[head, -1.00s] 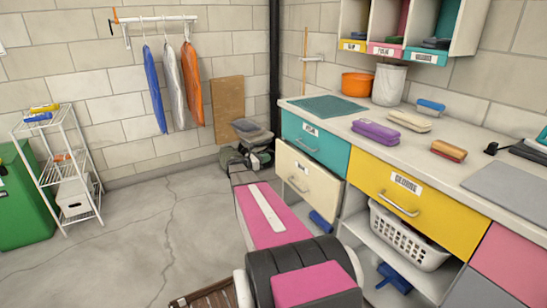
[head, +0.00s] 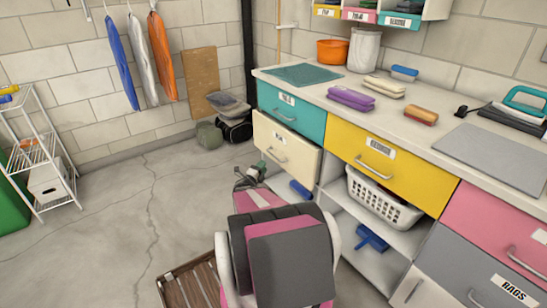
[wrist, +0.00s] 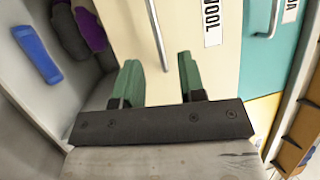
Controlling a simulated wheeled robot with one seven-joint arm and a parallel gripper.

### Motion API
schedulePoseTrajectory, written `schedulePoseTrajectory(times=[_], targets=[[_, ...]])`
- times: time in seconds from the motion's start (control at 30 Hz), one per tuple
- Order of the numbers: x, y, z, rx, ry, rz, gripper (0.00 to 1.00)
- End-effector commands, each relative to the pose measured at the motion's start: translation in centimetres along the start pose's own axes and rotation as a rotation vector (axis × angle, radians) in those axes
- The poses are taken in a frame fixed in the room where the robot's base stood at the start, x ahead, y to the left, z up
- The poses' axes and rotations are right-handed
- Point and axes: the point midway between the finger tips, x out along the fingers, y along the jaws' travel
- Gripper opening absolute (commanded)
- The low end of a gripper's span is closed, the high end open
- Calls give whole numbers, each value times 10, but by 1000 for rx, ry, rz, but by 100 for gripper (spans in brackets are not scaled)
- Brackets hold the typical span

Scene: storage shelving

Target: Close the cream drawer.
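The cream drawer (head: 300,160) sits under the teal drawer (head: 291,116) at the left end of the counter. Its front seems to stand out a little from the teal one; how far is hard to tell. Its front, label and metal handle (wrist: 156,28) also show in the wrist view. My gripper (head: 250,179) is in front of and below the drawer's left part in the head view. In the wrist view its green fingers (wrist: 157,82) are apart and empty, with the lower end of the handle seen between them. Contact with the front cannot be told.
A yellow drawer (head: 390,165) is to the right, above a white basket (head: 383,203). A blue brush (head: 300,190) lies in the open shelf below. A wooden crate (head: 188,285) is on the floor near me.

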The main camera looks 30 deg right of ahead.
Motion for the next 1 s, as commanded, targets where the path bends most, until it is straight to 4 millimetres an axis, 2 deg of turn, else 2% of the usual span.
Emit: schedulePoseTrajectory(times=[0.1,0.23,0.7,0.83,1.0], targets=[[-4,6,-6,-65,-18,2,37],[4,8,-5,-77,-22,1,37],[81,8,-3,-72,-19,1,37],[95,8,-3,-72,-20,2,37],[103,7,-3,-72,-20,2,37]])
